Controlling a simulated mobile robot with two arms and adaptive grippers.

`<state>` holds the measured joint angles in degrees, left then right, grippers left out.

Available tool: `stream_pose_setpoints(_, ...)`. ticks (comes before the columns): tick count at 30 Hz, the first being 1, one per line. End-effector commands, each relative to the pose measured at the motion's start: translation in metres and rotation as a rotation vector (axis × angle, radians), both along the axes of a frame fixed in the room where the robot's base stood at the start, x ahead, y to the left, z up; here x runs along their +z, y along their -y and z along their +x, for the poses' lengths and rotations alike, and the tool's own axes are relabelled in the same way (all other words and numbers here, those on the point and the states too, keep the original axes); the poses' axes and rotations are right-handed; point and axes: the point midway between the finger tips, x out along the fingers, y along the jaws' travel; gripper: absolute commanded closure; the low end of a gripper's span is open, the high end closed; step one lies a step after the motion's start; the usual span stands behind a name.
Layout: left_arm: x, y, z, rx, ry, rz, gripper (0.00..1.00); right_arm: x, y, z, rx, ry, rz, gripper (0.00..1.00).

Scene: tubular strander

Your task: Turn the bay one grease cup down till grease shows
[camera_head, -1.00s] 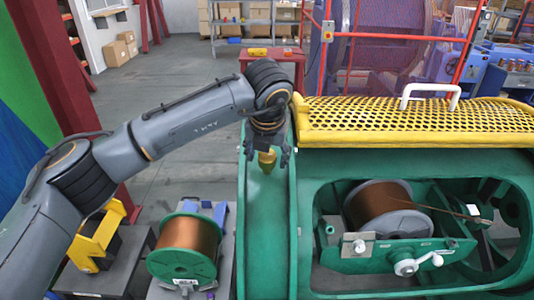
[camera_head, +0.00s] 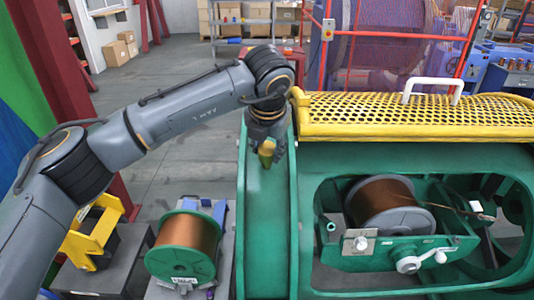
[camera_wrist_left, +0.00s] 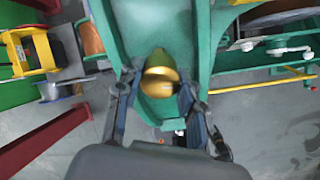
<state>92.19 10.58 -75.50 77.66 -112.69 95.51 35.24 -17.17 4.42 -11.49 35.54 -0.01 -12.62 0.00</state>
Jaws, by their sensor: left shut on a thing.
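The brass grease cup (camera_head: 267,151) sits at the top of the green rounded bay housing (camera_head: 267,215), left of the yellow mesh guard. My left gripper (camera_head: 266,158) comes down over it from above and is shut on it. In the left wrist view the cup (camera_wrist_left: 160,78) shows as a rounded gold body between the two fingers of the left gripper (camera_wrist_left: 160,100). I cannot make out any grease at the cup. My right gripper is not in view.
A yellow mesh guard (camera_head: 420,118) with a white handle lies open to the right of the housing. Below it, a copper wire bobbin (camera_head: 383,205) sits in the green cradle. Another copper spool (camera_head: 187,246) stands at lower left beside a yellow bracket (camera_head: 95,232).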

Motion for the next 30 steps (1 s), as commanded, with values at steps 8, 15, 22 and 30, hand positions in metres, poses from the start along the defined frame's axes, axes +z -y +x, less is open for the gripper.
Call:
stream_pose_setpoints(8,-0.002,0.0,0.001,-0.237,0.005,0.105,0.94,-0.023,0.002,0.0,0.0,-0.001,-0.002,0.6)
stream_pose_setpoints(15,-0.001,0.0,0.0,-0.445,0.003,0.199,0.94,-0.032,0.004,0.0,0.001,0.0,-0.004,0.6)
stream_pose_setpoints(22,0.0,0.001,0.0,-0.645,0.004,0.287,0.94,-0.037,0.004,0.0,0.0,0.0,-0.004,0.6)
stream_pose_setpoints(30,0.001,0.001,0.0,-0.879,0.003,0.391,0.94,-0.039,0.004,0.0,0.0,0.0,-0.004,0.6)
